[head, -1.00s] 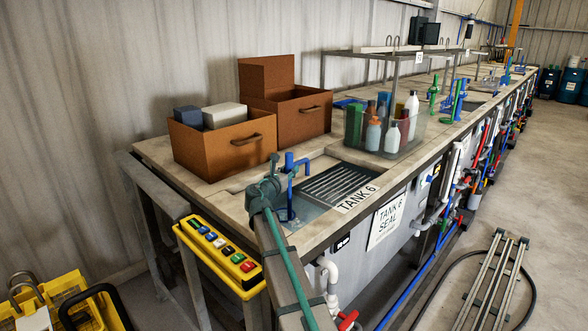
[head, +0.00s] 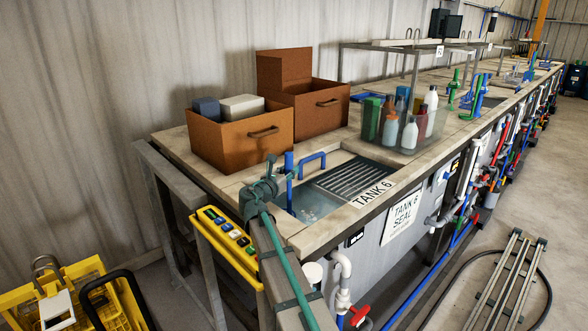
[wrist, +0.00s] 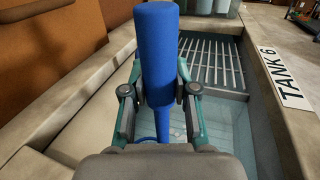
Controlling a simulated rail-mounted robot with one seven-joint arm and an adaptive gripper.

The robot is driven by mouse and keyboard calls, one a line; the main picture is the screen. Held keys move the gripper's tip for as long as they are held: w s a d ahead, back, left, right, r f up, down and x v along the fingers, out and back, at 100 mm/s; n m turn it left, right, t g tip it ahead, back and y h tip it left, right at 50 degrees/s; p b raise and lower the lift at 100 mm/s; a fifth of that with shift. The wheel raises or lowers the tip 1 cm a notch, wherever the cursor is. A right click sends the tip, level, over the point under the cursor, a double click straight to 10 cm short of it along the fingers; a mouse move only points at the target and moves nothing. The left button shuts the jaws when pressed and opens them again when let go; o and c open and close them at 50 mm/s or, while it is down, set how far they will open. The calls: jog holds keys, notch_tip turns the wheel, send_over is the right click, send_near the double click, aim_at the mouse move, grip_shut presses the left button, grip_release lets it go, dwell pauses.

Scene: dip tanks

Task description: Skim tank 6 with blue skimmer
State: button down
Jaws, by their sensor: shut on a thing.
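My gripper (wrist: 160,95) is shut on the upright blue handle of the blue skimmer (wrist: 155,50). The skimmer's thin shaft runs down toward the water, and its lower end is mostly hidden behind my gripper in the wrist view. In the head view my gripper (head: 275,180) and the skimmer handle (head: 289,165) are over the near left end of tank 6 (head: 330,243). Small pale specks (head: 310,213) show in the water beside the shaft. A slatted grate (head: 352,180) lies at the tank's far end, by the TANK 6 label (head: 373,194).
A blue bent bar (head: 312,158) stands at the tank's back edge. Two brown boxes (head: 240,145) sit behind on the bench. A clear bin of bottles (head: 425,135) stands beyond the grate. A yellow button panel (head: 228,240) is at the bench's near end.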

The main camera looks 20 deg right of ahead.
jog(key=shift+s+a, duration=0.35)
jog(key=shift+a, duration=0.55)
jog(key=shift+s+d+p, duration=0.75)
jog(key=shift+s+d, duration=1.6)
jog(key=shift+s, duration=0.05)
jog(key=shift+w+d+p, duration=0.55)
jog(key=shift+w+d, duration=1.45)
jog(key=shift+d, duration=3.8)
jog(key=v, duration=0.9)
jog(key=shift+s+a+p, duration=0.15)
jog(key=shift+s+p, duration=0.2)
jog(key=shift+s, duration=0.1)
jog(key=v, duration=0.7)
jog(key=shift+s+d+p, duration=0.3)
jog(key=shift+s+d, duration=0.05)
notch_tip(320, 180, up, 15)
jog(key=p, duration=0.8)
